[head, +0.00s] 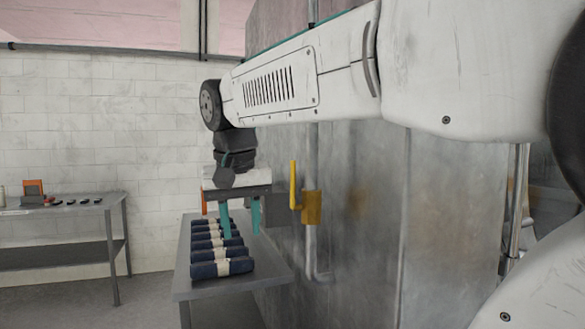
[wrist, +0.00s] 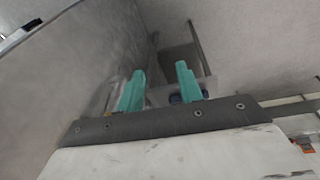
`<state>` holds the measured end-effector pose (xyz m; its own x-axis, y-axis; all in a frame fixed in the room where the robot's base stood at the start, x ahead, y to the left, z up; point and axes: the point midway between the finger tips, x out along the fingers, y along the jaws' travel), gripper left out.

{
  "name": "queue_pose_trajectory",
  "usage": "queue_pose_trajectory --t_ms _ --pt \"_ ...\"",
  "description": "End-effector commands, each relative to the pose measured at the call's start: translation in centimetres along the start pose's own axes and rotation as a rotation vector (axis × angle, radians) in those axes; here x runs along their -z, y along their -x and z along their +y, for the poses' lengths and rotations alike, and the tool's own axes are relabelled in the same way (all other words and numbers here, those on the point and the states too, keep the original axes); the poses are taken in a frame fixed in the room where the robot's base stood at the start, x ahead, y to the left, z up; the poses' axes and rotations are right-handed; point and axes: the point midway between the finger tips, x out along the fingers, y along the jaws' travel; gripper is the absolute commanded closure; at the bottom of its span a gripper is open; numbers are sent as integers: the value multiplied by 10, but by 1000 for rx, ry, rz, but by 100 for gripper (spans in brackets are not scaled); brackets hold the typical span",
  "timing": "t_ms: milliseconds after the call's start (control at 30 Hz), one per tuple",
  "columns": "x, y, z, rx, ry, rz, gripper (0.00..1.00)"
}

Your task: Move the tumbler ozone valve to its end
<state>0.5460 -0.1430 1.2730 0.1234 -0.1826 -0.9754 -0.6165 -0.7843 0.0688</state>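A valve with an upright yellow handle (head: 294,185) and a yellow body (head: 312,207) sits on a vertical pipe beside the large grey metal cabinet in the head view. My gripper (head: 240,229) is left of the handle, apart from it, with its two teal fingers pointing down. The fingers are spread with nothing between them. In the wrist view my gripper (wrist: 160,72) also shows open and empty. I cannot make out the yellow handle in the wrist view.
A metal table (head: 232,285) with several dark rolled bundles (head: 222,268) stands below my gripper. The grey cabinet (head: 372,220) rises close on the right. A second table (head: 70,213) with small items stands at the far left. Floor between the tables is clear.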

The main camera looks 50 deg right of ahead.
Motion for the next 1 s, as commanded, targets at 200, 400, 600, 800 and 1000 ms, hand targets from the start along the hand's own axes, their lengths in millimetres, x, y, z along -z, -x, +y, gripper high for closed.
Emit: queue_pose_trajectory --t_ms 200,400,600,800,1000 --pt "139 66 70 -125 -514 75 64" --pt "194 92 119 -185 -785 126 64" --pt "205 88 133 -199 -852 139 64" --pt "206 57 140 -199 -849 138 64" --pt "207 31 145 -198 -847 139 64"
